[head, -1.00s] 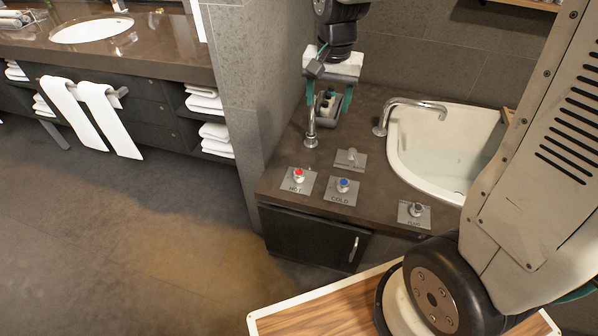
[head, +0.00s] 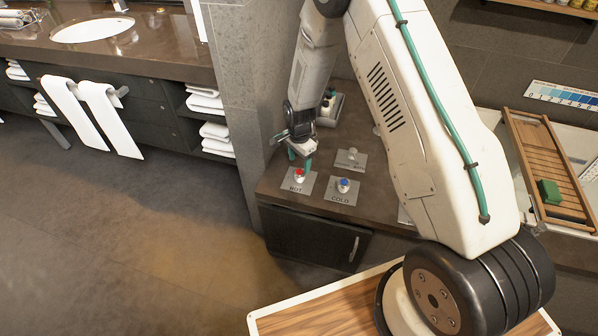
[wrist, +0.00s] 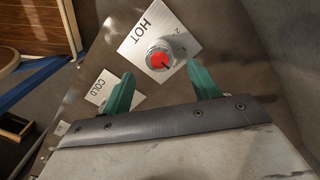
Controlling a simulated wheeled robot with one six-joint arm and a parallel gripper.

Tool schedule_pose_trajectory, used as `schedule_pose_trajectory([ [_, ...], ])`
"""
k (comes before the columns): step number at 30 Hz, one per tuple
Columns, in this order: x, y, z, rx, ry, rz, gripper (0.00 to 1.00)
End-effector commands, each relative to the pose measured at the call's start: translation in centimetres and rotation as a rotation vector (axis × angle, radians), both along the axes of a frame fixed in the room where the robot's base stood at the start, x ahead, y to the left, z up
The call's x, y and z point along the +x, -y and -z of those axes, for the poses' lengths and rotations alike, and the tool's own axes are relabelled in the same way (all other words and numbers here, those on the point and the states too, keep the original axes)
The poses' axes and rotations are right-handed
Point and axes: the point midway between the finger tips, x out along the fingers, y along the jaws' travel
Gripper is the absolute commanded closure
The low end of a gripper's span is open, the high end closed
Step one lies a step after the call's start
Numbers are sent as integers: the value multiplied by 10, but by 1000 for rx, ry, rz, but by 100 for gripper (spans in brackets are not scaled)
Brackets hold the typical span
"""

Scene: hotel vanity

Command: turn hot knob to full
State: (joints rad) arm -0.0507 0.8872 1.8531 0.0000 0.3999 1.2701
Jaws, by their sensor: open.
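The hot knob (head: 299,175) has a red top and sits on a grey plate marked HOT at the counter's front left. In the wrist view the red knob (wrist: 159,59) shows a dark pointer line toward its lower right. My gripper (head: 300,160) is just above and behind the hot knob in the head view. In the wrist view my gripper's (wrist: 162,88) two green fingers are apart, with the knob beyond the gap between their tips. Nothing is held. Whether a finger touches the knob cannot be told.
The blue-topped cold knob (head: 344,185) is on its own plate to the right. A flat metal plate with a lever (head: 351,158) lies behind them. A grey tray with bottles (head: 329,108) stands farther back. A wooden rack with a green sponge (head: 549,192) is at the right.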

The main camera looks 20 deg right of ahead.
Motion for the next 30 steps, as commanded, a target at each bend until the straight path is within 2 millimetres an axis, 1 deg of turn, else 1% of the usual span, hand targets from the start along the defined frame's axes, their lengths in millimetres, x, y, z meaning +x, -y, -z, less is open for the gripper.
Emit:
schedule_pose_trajectory([
  [1, -1, 0, 10, 0, -4, -1, 39],
  [3, -1, 0, 22, 0, -4, -1, 39],
  [9, -1, 0, 49, 0, -3, -2, 39],
  [14, -1, 0, 58, 0, -2, -2, 39],
  [21, -1, 0, 58, 0, -1, -2, 39],
  [22, -1, 0, 58, 0, -1, -2, 44],
  [23, -1, 0, 58, 0, -1, -2, 53],
  [24, -1, 0, 58, 0, -1, -2, 64],
  [26, -1, 0, 58, 0, -1, -2, 81],
  [27, -1, 0, 58, 0, -1, -3, 84],
  [30, -1, 0, 58, 0, -1, -3, 84],
])
